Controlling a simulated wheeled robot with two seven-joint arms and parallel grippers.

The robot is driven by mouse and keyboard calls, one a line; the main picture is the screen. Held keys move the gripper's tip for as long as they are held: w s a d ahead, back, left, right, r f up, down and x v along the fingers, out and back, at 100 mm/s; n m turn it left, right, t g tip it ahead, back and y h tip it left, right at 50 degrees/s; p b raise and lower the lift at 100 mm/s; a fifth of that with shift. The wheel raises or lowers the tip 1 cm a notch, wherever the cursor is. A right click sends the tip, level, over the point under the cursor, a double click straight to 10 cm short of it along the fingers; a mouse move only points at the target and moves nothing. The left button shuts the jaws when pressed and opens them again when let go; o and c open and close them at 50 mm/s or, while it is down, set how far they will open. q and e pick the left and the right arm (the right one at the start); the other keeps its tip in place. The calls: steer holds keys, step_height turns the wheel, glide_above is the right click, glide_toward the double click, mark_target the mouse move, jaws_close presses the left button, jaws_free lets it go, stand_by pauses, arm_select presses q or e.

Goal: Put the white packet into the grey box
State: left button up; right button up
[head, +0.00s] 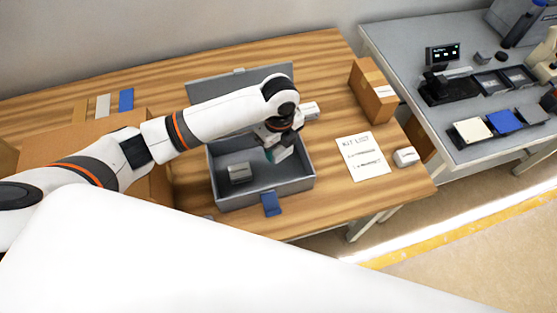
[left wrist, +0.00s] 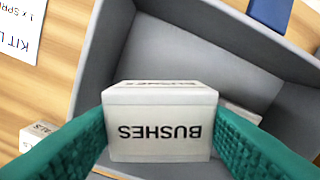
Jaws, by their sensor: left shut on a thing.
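The white packet (left wrist: 160,125), lettered BUSHES, is between the green fingers of my left gripper (head: 275,153), which is shut on it. In the left wrist view the lettering is upside down. In the head view the packet is mostly hidden by the gripper. The open grey box (head: 262,198) stands on the wooden table, with its lid raised at the back. The left gripper holds the packet over the right part of the box. How far it is above the floor I cannot tell. My right gripper is not in view.
A small pale packet (head: 238,173) lies inside the box, to the left. A kit list sheet (head: 362,158) and another white packet (head: 405,157) lie right of the box. A brown carton (head: 372,92) stands behind them. A blue tab (head: 270,204) is at the box's front.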

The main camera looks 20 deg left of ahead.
mark_target(279, 167)
arm_select(q)
steer(key=f, duration=0.3)
steer(key=shift+s+a, duration=0.1)
steer(key=shift+a, duration=0.1)
steer(key=shift+d+f+p, duration=0.1)
steer(key=shift+f+p, duration=0.25)
steer(key=shift+f, duration=1.95)
steer(key=shift+f, duration=0.15)
steer(key=o, duration=1)
step_height(279, 167, up, 12)
steer(key=shift+r+b, duration=0.15)
steer(key=shift+b, duration=0.35)
